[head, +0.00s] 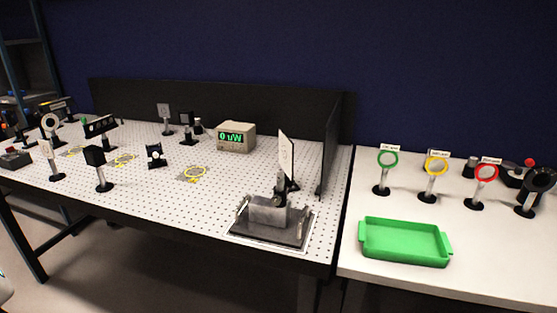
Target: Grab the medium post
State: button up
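Three upright posts with coloured rings and small label cards stand on the white table at the right. One has a green ring (388,158), one a yellow ring (436,166) and one a red ring (486,172). Each post is silver on a round black base. The labels are too small to read, so I cannot tell for certain which is the medium post; the yellow-ringed one stands in the middle. My gripper is not in view.
A green tray (447,257) lies in front of the posts. A dark round-topped holder (540,180) stands right of them. The perforated optical table (130,196) holds several mounts, a meter (236,137) and a grey block fixture (268,213). A black panel (329,145) stands near its right edge.

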aim_at(280, 172)
jog(key=i+l, duration=0.1)
jog(key=l, duration=0.35)
jog(key=i+l, duration=0.1)
jog(key=l, duration=0.4)
jog(key=i, duration=0.95)
jog(key=j+u, duration=0.05)
